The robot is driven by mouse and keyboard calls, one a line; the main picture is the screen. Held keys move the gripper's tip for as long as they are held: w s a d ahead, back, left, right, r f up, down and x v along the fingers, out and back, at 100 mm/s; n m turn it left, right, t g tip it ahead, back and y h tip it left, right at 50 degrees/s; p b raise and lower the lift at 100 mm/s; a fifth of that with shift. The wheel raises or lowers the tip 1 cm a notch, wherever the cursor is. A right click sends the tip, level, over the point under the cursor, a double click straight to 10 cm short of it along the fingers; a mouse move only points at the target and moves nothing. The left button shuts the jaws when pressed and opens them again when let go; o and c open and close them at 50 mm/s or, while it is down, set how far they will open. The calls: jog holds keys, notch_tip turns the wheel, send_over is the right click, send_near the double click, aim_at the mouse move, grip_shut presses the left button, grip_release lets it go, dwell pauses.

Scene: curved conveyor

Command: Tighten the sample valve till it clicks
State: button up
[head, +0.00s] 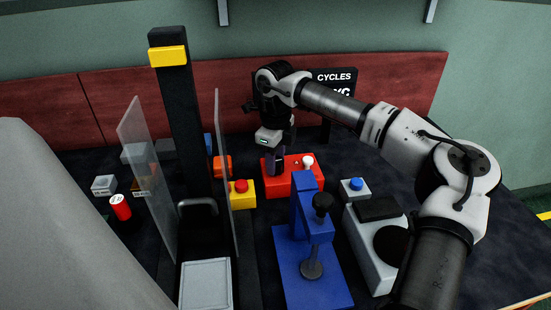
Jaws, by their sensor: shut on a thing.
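My gripper (274,152) points down over the left part of a red block (307,182) at the back middle of the table. It is shut on a small dark part on top of that block, which I take to be the sample valve's handle. The fingers hide most of this part, so its shape and angle cannot be told. A white round knob (308,161) stands on the same block, just right of my gripper and apart from it.
A blue press (313,235) stands in front of the red block. A yellow box with a red button (241,187) is at its left. Clear panels (146,175) flank a black column (178,110). A white device with a blue button (357,184) stands right, under my arm.

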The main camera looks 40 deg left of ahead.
jog(key=o, duration=1)
jog(key=shift+r, duration=0.1)
notch_tip(320, 180, up, 14)
